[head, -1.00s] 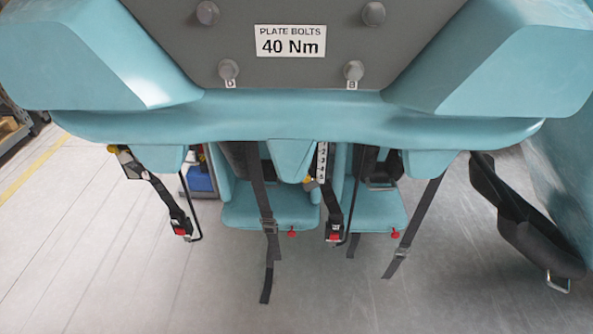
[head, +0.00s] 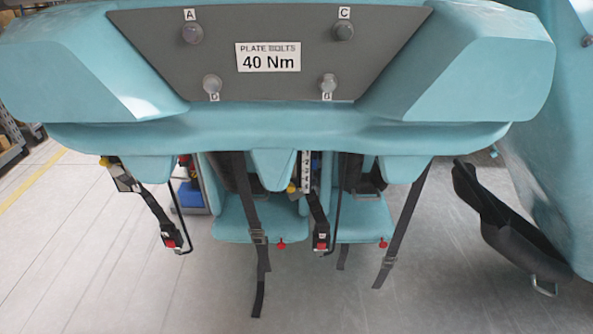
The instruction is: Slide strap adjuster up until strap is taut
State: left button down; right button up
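Two dark straps hang below the teal coaster car in the head view. The left strap (head: 240,190) carries a strap adjuster (head: 258,237) low down, with a loose tail below it. The right strap (head: 410,215) slants down and left to another adjuster (head: 390,262) near its lower end, also with a short tail. Two black buckles with red buttons, a left one (head: 170,236) and a middle one (head: 320,238), hang on short webbing. Which adjuster the task means I cannot tell. Neither of my grippers is in view.
A grey plate (head: 220,60) with bolts and a "40 Nm" label (head: 268,57) fills the upper view. Two teal seats (head: 232,222) lie beyond the straps. A black restraint (head: 500,225) with a metal loop stands at right. Grey floor is open at lower left.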

aim_at(291, 188)
jog(key=i+l, duration=0.15)
jog(key=i, duration=0.3)
jog(key=i+l, duration=0.15)
jog(key=i, duration=0.3)
jog(key=i+l, duration=0.15)
jog(key=i, duration=0.25)
jog(key=u, duration=0.05)
